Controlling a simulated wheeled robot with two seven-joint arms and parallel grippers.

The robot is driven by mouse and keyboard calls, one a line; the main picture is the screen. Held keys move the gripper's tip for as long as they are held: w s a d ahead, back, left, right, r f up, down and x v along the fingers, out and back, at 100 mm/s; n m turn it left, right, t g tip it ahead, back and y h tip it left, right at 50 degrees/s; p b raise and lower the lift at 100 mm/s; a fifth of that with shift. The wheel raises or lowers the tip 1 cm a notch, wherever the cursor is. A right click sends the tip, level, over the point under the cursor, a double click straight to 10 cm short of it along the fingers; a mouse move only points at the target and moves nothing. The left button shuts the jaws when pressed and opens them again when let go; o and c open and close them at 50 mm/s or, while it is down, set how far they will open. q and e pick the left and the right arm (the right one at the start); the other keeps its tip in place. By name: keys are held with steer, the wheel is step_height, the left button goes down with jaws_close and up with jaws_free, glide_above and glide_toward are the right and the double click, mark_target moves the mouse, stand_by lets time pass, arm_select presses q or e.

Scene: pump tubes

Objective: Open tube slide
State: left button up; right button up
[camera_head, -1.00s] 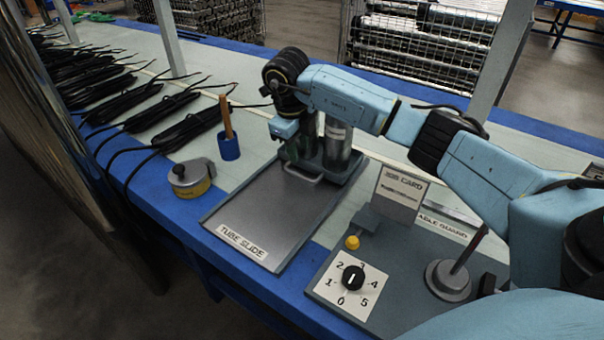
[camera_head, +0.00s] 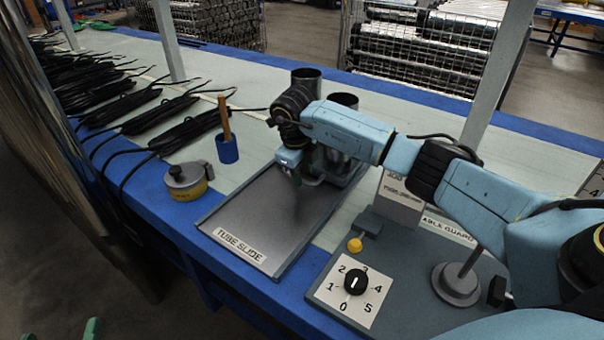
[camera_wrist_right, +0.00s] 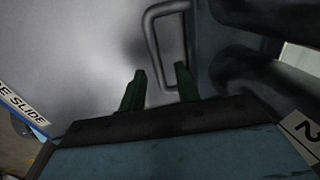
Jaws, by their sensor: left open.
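The tube slide (camera_head: 252,212) is a flat grey metal tray with a "TUBE SLIDE" label on its front edge. Its U-shaped handle (camera_wrist_right: 153,45) shows in the right wrist view; in the head view my right arm hides it. My right gripper (camera_wrist_right: 159,82) has two green fingers apart, with the handle's long bar between their tips in that view. Whether they touch it I cannot tell. In the head view the right gripper (camera_head: 297,180) hangs over the slide's back end. My left gripper (camera_head: 62,334) shows only its green fingertips, apart, at the bottom left edge.
Dark cylinders (camera_head: 306,78) stand behind the slide. A dial panel (camera_head: 350,285) with a yellow button (camera_head: 355,244) and a post on a round base lie to the right. A yellow tin (camera_head: 187,182), a blue holder (camera_head: 227,148) and black cable bundles (camera_head: 185,130) lie left.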

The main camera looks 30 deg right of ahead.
steer(key=shift+c, duration=0.4)
jaws_close()
